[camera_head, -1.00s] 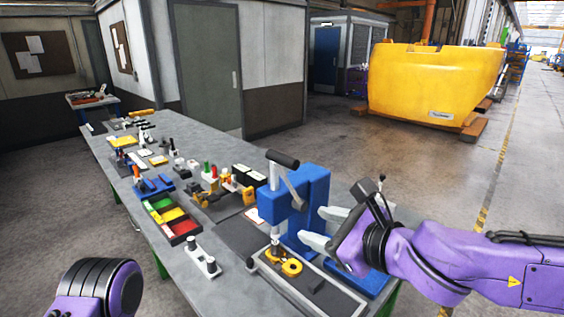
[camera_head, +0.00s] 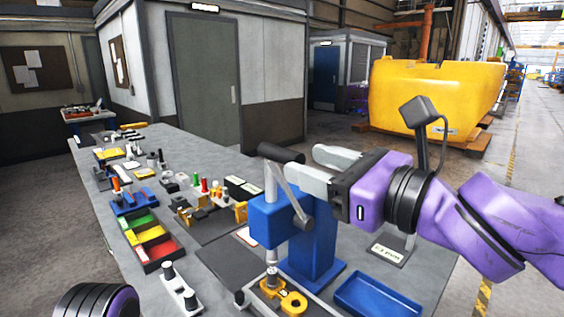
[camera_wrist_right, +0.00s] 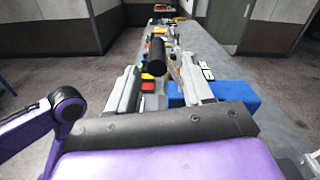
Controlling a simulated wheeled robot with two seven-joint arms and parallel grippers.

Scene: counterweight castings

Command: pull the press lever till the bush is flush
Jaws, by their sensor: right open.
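The blue arbor press (camera_head: 315,235) stands on the bench. Its lever (camera_head: 284,185) rises to a black grip (camera_head: 281,153), which also shows in the right wrist view (camera_wrist_right: 157,62). My right gripper (camera_head: 302,165) is open; its fingertips are close to the grip in the head view. In the wrist view the grip lies between the two fingers, apart from both. Under the press ram (camera_head: 271,240) sits a yellow casting (camera_head: 291,301) with a small metal bush (camera_head: 272,276) at its hole. How deep the bush sits is too small to tell. My left gripper is out of view.
A blue tray (camera_head: 378,298) lies right of the press, with a small sign (camera_head: 388,252) behind it. Coloured bins (camera_head: 152,243), a blue holder (camera_head: 134,201) and several small parts crowd the bench to the left. A dark mat (camera_head: 218,262) beside the press is bare.

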